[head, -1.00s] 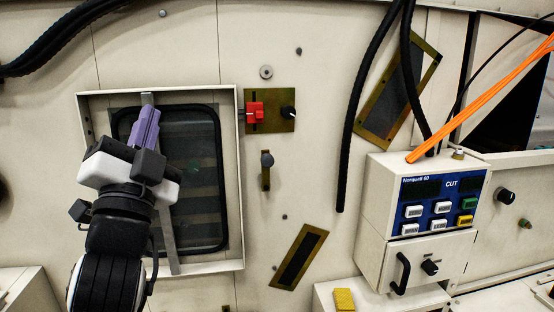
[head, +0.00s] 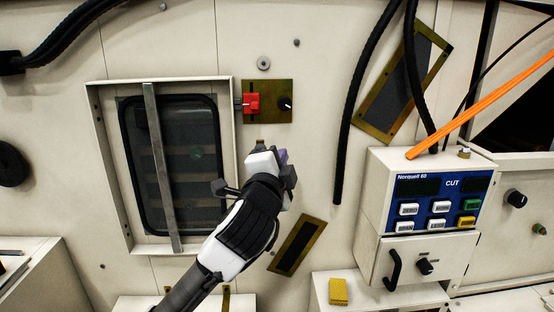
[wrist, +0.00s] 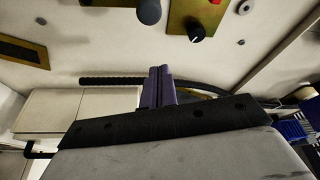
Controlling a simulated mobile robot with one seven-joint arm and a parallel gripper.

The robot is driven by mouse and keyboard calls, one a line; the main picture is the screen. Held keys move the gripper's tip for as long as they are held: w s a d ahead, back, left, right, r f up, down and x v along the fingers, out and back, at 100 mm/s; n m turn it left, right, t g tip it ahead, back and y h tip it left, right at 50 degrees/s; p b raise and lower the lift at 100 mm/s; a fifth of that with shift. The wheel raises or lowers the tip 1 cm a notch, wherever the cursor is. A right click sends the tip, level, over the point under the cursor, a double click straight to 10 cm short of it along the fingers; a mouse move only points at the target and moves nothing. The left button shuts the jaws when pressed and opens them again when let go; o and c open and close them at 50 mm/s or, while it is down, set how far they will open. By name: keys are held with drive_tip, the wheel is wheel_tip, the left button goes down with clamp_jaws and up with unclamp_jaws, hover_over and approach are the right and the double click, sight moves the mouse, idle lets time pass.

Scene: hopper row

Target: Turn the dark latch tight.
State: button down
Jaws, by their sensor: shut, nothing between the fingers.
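My gripper (head: 283,156) is in front of the wall, right of the framed window and below the brass plate with the red switch. Its purple fingers (wrist: 157,82) are pressed together with nothing between them. A dark grey rounded knob (wrist: 149,12), which looks like the dark latch, is at the top of the wrist view, beyond the fingertips and apart from them in the picture. A bit of brass beside it is cut off by the top edge. In the head view my gripper hides the knob; only a brass bit (head: 260,143) shows above my wrist. I cannot tell the latch's angle.
A brass plate (head: 280,117) with a red switch (head: 251,103) and black knob is just above. The framed window (head: 170,165) is left. A black hose (head: 344,150) hangs right, near a control box (head: 377,190). A slanted vent (head: 297,247) is below.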

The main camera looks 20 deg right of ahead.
drive_tip(key=w+p, duration=0.1)
drive_tip(key=w, duration=0.1)
drive_tip(key=w+p, duration=0.2)
drive_tip(key=w, duration=0.1)
drive_tip(key=shift+w+a+f, duration=0.1)
drive_tip(key=shift+w+f, duration=0.2)
drive_tip(key=shift+w, duration=0.05)
drive_tip(key=shift+a, duration=0.15)
drive_tip(key=w+a+f+n+t+y+b, duration=0.1)
drive_tip(key=a+n, duration=0.4)
drive_tip(key=n, duration=0.5)
drive_tip(key=w+a+f+n+t+y+b, duration=0.2)
drive_tip(key=a+f+n+t+y+b, duration=0.2)
drive_tip(key=n, duration=0.7)
drive_tip(key=shift+a+f+n+y+b, duration=0.3)
drive_tip(key=shift+a+f+y+b, duration=0.25)
drive_tip(key=shift+b, duration=0.65)
drive_tip(key=shift+d+f, duration=0.1)
drive_tip(key=shift+f, duration=0.15)
